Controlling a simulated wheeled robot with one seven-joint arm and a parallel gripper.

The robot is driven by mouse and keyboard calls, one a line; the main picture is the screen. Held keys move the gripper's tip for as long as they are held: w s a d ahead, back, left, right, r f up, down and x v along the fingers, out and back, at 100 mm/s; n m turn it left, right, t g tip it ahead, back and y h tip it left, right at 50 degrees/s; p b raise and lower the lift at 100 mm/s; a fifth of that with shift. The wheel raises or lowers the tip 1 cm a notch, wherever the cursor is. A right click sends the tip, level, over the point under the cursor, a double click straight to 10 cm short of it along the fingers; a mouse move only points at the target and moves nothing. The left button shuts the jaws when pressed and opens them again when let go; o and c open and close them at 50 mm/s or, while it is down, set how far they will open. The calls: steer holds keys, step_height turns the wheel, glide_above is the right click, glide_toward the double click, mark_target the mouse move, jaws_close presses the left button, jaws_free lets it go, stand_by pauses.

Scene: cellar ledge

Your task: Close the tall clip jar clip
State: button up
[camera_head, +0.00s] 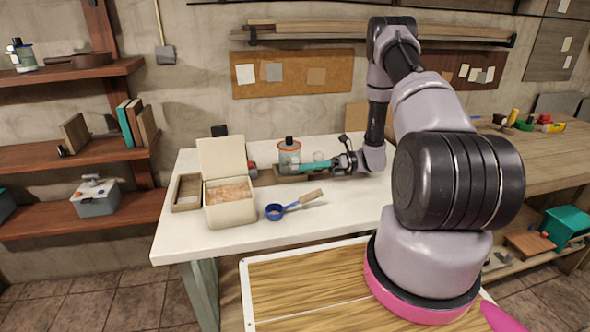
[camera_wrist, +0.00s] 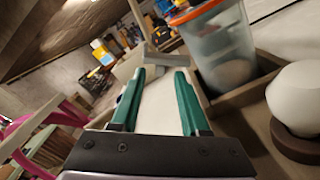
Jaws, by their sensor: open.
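The tall jar (camera_head: 289,158) stands upright at the back of the white table, clear-walled with an orange rim and a dark top in the head view. In the wrist view the jar (camera_wrist: 226,50) stands to the right of my fingers, its orange rim cut by the frame's top edge. My gripper (camera_head: 297,168) reaches in from the right, low in front of the jar. In the wrist view my gripper (camera_wrist: 160,76) has its two green fingers apart, with nothing clearly held. A grey piece (camera_wrist: 155,57) shows beyond the fingertips; I cannot tell whether it is the clip.
The jar stands in a shallow brown tray (camera_wrist: 240,93). A white rounded object (camera_wrist: 298,97) on a brown base is at the right. An open cream box (camera_head: 231,211), a wooden frame (camera_head: 187,191) and a blue scoop (camera_head: 275,212) lie left and in front. The table's front right is clear.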

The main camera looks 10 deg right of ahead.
mark_target(293, 158)
steer(key=shift+a, duration=1.95)
jaws_close()
steer(key=shift+r, duration=0.1)
steer(key=m, duration=0.2)
steer(key=r+m, duration=0.1)
steer(key=m, duration=0.2)
steer(key=shift+w+r+m, duration=0.3)
steer(key=shift+w, duration=0.1)
steer(key=shift+w+r+m, duration=0.25)
steer(key=shift+w+m, duration=0.05)
steer(key=shift+m, duration=0.85)
steer(key=shift+w+r+m, duration=0.2)
steer(key=shift+w+m, duration=0.1)
steer(key=shift+m, duration=0.85)
